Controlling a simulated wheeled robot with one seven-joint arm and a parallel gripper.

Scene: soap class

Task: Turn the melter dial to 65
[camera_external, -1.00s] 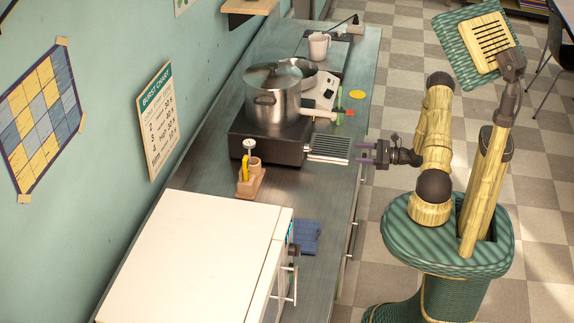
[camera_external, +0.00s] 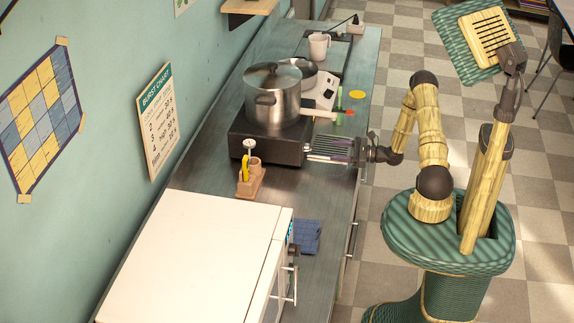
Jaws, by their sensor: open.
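A large lidded steel pot (camera_external: 273,98) stands on a black unit (camera_external: 262,146) on the counter, which looks like the melter. Its dial cannot be made out in this view. A second appliance behind it has a white panel (camera_external: 323,92) with small dark marks or controls. My gripper (camera_external: 343,150) is open and empty. It reaches in over the counter's right edge, above or beside a slatted metal tray (camera_external: 322,145) at the unit's right side. Its fingers point left toward the unit. I cannot tell whether they touch anything.
A wooden holder (camera_external: 250,180), blue cloth (camera_external: 308,236) and white cabinet (camera_external: 190,250) are nearer the camera. A mug (camera_external: 319,46) stands behind.

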